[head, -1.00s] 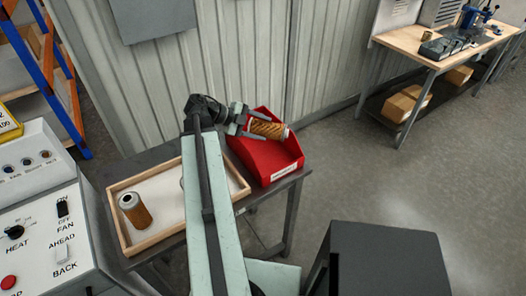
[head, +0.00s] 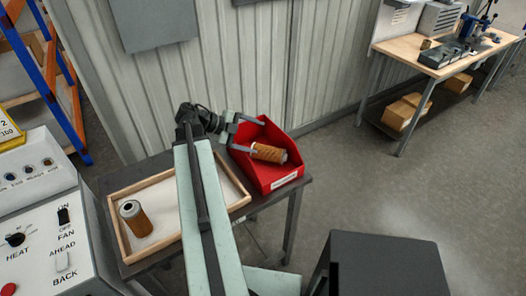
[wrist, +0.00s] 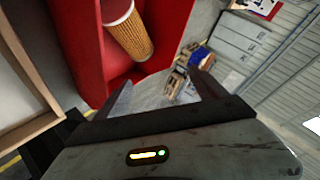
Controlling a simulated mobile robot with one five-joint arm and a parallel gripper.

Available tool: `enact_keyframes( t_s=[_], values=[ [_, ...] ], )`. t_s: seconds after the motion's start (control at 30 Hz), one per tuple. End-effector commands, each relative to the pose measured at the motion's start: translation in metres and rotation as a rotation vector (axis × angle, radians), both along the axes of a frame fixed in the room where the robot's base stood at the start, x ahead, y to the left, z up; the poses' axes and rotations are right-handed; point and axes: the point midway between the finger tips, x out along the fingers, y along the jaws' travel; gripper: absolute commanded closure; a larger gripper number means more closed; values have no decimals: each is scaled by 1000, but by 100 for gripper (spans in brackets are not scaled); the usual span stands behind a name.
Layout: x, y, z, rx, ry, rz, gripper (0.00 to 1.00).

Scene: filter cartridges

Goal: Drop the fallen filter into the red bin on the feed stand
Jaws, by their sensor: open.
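The filter (head: 268,153), a tan pleated cylinder with a pale end cap, lies on its side inside the red bin (head: 280,183). The bin stands at the right end of the dark feed stand. My gripper (head: 247,135) is open and empty at the bin's left side, with the filter apart from its fingers. In the wrist view, the open fingers (wrist: 162,92) show below the filter (wrist: 130,36) and the red bin (wrist: 88,60). The filter's far end is cut off at the top there.
A shallow wooden tray (head: 170,239) on the stand holds another filter (head: 135,218), standing upright. A control panel (head: 50,225) is at the left. A corrugated wall is close behind the stand. Open floor lies to the right, before a workbench (head: 430,65).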

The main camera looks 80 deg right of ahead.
Motion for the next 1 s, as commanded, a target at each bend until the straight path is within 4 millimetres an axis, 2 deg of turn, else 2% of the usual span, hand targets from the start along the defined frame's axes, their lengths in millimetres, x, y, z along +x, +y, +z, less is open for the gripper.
enact_keyframes(
  t_s=[0.03, 0.1, 0.3, 1.0],
  values=[
    [10, 3, 12, 0, 0, 4, 19],
    [19, 7, 18, 0, 0, 3, 19],
    [33, 14, 24, 0, 0, 2, 19],
    [32, 14, 22, 0, 1, -1, 19]
  ],
)
